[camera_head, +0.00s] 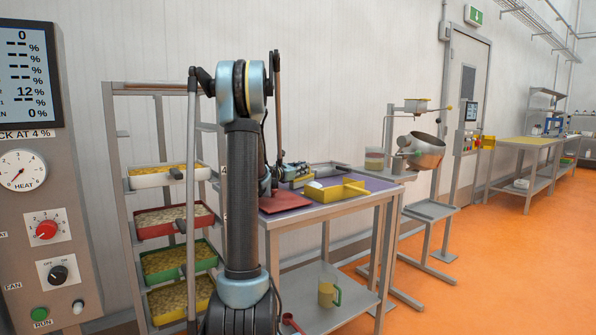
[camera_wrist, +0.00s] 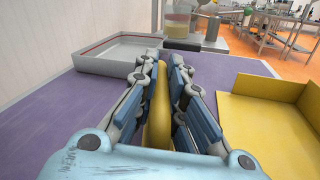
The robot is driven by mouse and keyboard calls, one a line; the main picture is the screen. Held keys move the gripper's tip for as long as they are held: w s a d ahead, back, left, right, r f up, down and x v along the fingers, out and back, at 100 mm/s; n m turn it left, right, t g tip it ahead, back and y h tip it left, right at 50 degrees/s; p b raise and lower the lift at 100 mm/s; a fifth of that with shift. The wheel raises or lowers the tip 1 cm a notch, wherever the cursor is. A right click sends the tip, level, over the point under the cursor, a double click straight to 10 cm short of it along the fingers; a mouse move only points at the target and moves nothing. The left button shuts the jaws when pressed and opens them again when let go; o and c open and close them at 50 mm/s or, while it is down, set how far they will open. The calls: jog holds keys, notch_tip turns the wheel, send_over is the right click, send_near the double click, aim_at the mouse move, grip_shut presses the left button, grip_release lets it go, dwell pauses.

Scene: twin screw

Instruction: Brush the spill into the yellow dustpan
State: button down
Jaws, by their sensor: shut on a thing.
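The yellow dustpan (camera_head: 340,188) lies on the purple top of the work table in the head view. In the wrist view the dustpan (camera_wrist: 262,115) fills the right side, with its raised walls at the back and right. My gripper (camera_wrist: 163,72) is shut on a yellow, rounded, upright piece (camera_wrist: 158,115), which looks like the brush handle. The brush head and bristles are hidden below the fingers. The held piece is left of the dustpan and apart from it. I cannot make out the spill in either view.
A grey tray (camera_wrist: 112,62) with a red line inside stands at the back left on the purple mat (camera_wrist: 50,115). A jar with yellowish contents (camera_wrist: 183,28) is beyond. A red board (camera_head: 284,201) lies at the table's near left. A yellow-green mug (camera_head: 327,295) stands on the lower shelf.

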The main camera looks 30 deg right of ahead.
jog(key=shift+s+d, duration=0.15)
jog(key=shift+s, duration=1.6)
jog(key=shift+s+d, duration=0.15)
jog(key=shift+s, duration=1.55)
jog(key=shift+w+r, duration=0.25)
jog(key=shift+r, duration=0.95)
jog(key=shift+w+r, duration=0.2)
jog(key=shift+r, duration=1)
